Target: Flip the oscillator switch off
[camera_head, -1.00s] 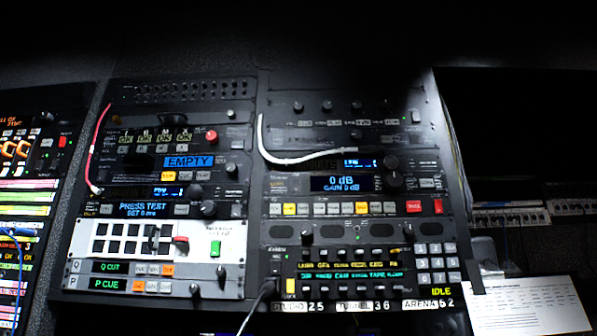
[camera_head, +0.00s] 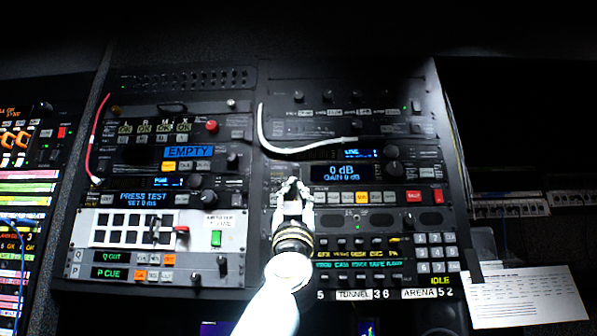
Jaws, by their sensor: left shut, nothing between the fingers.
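My left gripper (camera_head: 293,188) is shut and empty in the middle of the view. Its arm comes up from the bottom, and the fingertips point up at the right-hand rack. They are in front of the left part of the unit with the "0 dB GAIN 0 dB" display (camera_head: 342,173). Whether they touch the panel I cannot tell. I cannot make out a label that names the oscillator switch; the gripper and arm hide some controls behind them. My right gripper is not in view.
A white cable (camera_head: 300,148) curves just above the gripper. A red button (camera_head: 438,196) and several lit keys sit to the right. The left rack has a white panel (camera_head: 200,254) with a red lever (camera_head: 181,230) and a green switch (camera_head: 216,238). A paper sheet (camera_head: 525,297) lies lower right.

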